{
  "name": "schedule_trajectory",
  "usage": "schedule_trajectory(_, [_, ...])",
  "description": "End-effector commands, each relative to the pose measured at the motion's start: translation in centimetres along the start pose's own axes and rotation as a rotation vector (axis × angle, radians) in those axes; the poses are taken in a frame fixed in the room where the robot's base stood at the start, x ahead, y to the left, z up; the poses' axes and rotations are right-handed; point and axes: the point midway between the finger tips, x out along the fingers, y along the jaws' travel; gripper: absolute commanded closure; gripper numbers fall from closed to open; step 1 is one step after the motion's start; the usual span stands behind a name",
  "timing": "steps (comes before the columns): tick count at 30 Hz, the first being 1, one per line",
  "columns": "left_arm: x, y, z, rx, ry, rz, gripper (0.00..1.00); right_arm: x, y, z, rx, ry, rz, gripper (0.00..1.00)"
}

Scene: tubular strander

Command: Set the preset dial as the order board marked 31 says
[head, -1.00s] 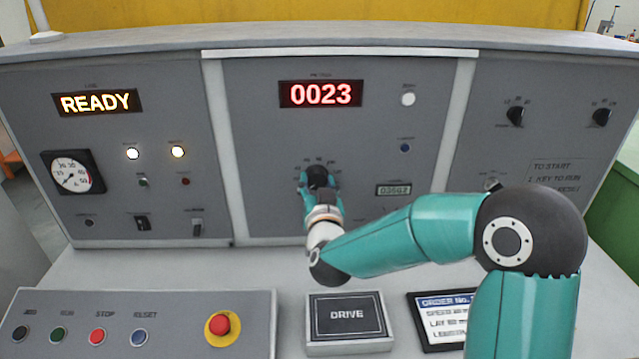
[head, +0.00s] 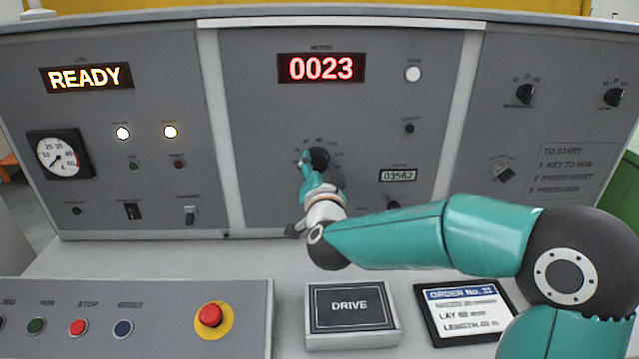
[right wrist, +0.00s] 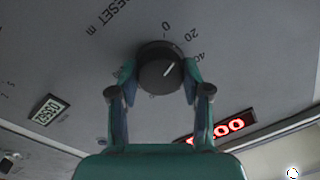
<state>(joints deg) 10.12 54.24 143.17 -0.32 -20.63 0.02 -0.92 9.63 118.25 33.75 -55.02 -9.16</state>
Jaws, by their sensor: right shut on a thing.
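The preset dial (head: 319,158) is a black knob in the middle panel, below the red 0023 display. In the right wrist view it is a round black knob (right wrist: 158,66) with a white pointer line, beside the print "PRESET m" and the marks 0, 20 and 40. The line points roughly towards 20. My right gripper (head: 309,165) is shut on the dial, one finger on each side in the right wrist view (right wrist: 159,78). The order board (head: 466,310), marked 31, lies on the desk at the right; its length figure is blurred. My left gripper is out of view.
The DRIVE box (head: 349,310) stands left of the order board. A red stop button (head: 210,315) and several smaller buttons are on the front left console. A small counter (head: 398,175) reads about 03562. My right arm crosses in front of the right desk.

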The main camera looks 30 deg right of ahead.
Motion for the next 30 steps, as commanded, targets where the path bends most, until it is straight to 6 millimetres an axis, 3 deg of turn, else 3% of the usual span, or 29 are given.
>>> schedule_trajectory(1, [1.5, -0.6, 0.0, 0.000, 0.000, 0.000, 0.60, 0.0, 0.7, 0.6, 0.048, 0.007, 0.003, 0.87])
schedule_trajectory(15, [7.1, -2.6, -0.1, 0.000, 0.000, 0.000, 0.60, 0.0, 0.7, 0.5, 0.490, 0.029, 0.000, 0.87])
schedule_trajectory(30, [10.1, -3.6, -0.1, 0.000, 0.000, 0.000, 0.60, 0.0, 0.6, 0.4, 0.797, 0.045, 0.001, 0.87])
